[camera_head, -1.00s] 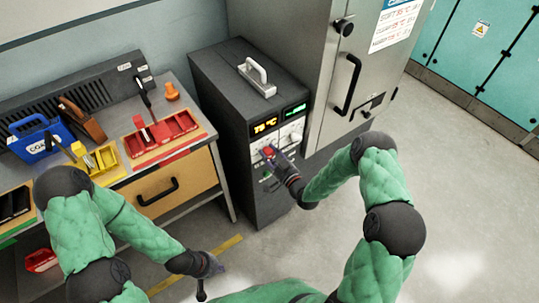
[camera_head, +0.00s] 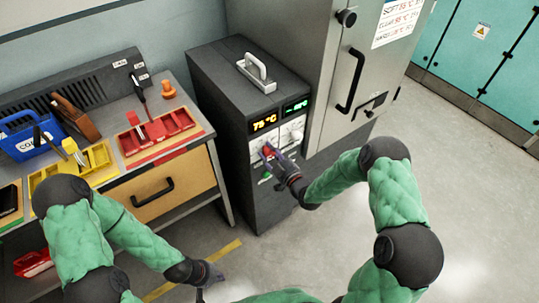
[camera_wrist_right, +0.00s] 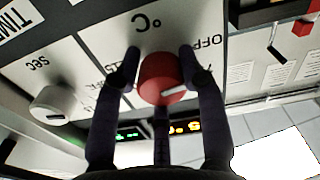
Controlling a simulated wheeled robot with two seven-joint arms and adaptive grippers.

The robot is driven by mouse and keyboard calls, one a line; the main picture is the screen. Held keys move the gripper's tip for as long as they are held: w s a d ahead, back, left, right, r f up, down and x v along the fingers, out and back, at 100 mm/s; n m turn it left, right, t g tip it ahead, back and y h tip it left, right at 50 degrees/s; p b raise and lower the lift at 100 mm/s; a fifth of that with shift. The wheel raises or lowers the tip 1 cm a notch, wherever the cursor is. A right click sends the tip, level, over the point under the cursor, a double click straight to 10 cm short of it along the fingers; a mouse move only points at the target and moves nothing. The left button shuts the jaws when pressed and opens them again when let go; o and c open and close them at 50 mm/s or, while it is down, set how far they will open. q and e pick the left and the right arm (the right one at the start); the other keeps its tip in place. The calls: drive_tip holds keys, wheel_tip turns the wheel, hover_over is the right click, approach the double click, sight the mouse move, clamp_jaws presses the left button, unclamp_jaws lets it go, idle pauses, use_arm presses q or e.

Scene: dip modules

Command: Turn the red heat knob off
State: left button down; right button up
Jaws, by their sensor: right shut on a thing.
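The red heat knob (camera_wrist_right: 162,78) sits on the pale front panel, with a light pointer line on its face and an "OFF" marking beside it. In the head view the red knob (camera_head: 268,150) is partly covered by my right gripper (camera_head: 273,155). In the right wrist view my right gripper (camera_wrist_right: 160,65) has its fingers on both sides of the knob, shut on it. The control unit (camera_head: 214,85) is dark, with an orange display (camera_head: 264,122) reading about 75 °C. My left gripper (camera_head: 207,275) is low in the head view, away from the unit; its fingers are too small to judge.
A white knob (camera_wrist_right: 52,104) marked sec is beside the red one. A green display (camera_head: 296,107) is above the panel. A grey cabinet with a black handle (camera_head: 350,80) stands right of the unit. The workbench with red tray (camera_head: 158,134) is at left. Floor in front is clear.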

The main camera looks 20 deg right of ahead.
drive_tip(key=shift+s+a+f, duration=0.2)
drive_tip(key=shift+f, duration=0.3)
drive_tip(key=o, duration=1.1)
drive_tip(key=shift+w+d+r, duration=0.1)
drive_tip(key=shift+r, duration=0.05)
drive_tip(key=v, duration=1.2)
drive_tip(key=shift+r, duration=0.1)
